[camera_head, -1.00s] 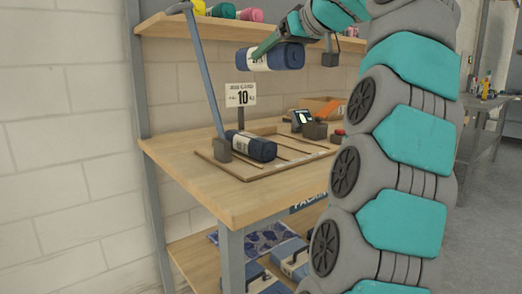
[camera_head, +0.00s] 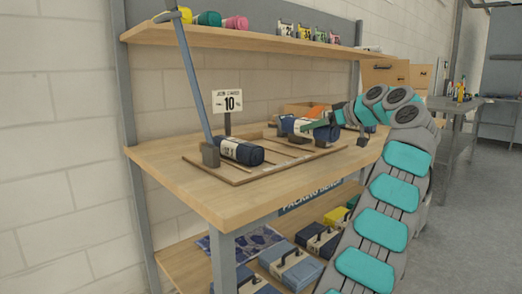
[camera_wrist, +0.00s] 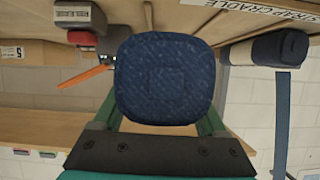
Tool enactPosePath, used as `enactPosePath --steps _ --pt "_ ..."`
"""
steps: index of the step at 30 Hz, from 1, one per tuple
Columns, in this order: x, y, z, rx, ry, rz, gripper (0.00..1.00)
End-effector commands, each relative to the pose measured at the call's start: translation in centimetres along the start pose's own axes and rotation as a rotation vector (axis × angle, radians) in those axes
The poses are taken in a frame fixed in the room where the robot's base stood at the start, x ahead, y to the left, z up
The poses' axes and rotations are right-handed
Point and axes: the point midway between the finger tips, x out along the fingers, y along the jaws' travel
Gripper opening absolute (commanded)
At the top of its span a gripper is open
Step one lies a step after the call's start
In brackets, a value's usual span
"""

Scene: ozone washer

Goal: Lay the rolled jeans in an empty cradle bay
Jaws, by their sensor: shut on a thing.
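My gripper (camera_head: 312,127) is shut on a dark blue jeans roll (camera_head: 288,124) with a pale band. The roll is over the right part of the wooden strap cradle (camera_head: 210,171), but I cannot tell whether it touches the cradle. In the wrist view the round denim end of the held roll (camera_wrist: 164,80) sits between my green fingers and hides what is behind it. Another banded jeans roll (camera_head: 243,151) lies in the cradle's left bay; it also shows in the wrist view (camera_wrist: 262,50). The middle of the cradle is bare.
A blue strap bar (camera_head: 194,90) rises from the cradle's left side, near a sign reading 10 (camera_head: 227,101). A shelf (camera_head: 240,38) with coloured rolls is above. A red-topped device (camera_wrist: 84,38) and an orange item (camera_wrist: 88,76) are near the held roll.

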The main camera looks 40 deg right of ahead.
Motion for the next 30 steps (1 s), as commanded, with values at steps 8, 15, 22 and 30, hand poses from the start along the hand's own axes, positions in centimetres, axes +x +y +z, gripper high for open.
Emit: enactPosePath --steps 8,15,22,30 --pt "1.5 -1.8 -0.5 -0.004 0.004 -0.003 0.00" --pt "5.2 -5.6 -0.7 -0.005 0.003 -0.004 0.00" --pt "8.6 -9.5 -1.7 -0.005 0.002 -0.004 0.00" --pt "10.6 -11.5 -2.4 -0.001 0.002 -0.001 0.00"
